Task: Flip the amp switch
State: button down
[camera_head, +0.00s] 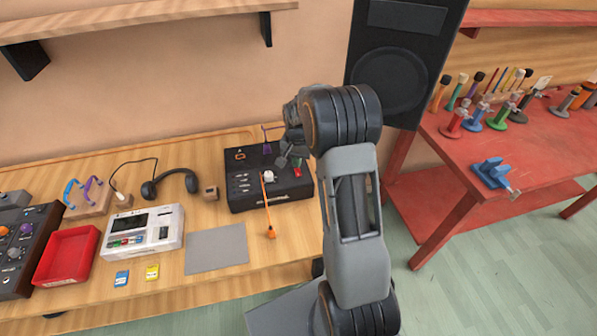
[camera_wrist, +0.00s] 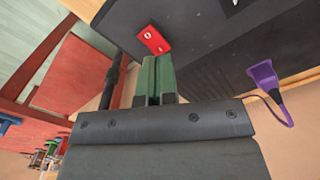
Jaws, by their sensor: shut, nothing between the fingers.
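The amp is a black box (camera_head: 245,200) on the wooden bench, and its dark face fills much of the wrist view (camera_wrist: 215,40). Its red switch (camera_wrist: 153,40) with white marks sits near the edge of that face. The switch also shows as a small red patch at the amp's right side in the head view (camera_head: 297,172). My gripper (camera_wrist: 158,60) is shut and empty, with its greenish fingertips right at the switch's near edge. I cannot tell whether they touch it. In the head view my gripper (camera_head: 283,160) hangs over the amp's right part.
An orange-ended stick (camera_head: 267,205) leans on the amp's front. A tall black speaker (camera_head: 400,60) stands behind my arm.

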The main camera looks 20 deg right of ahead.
aim_at(297, 170)
jog(key=shift+f+b, duration=0.9)
jog(key=shift+f, duration=0.35)
dwell(0.8)
jog(key=shift+r+p, duration=2.45)
jog(key=shift+r, duration=1.1)
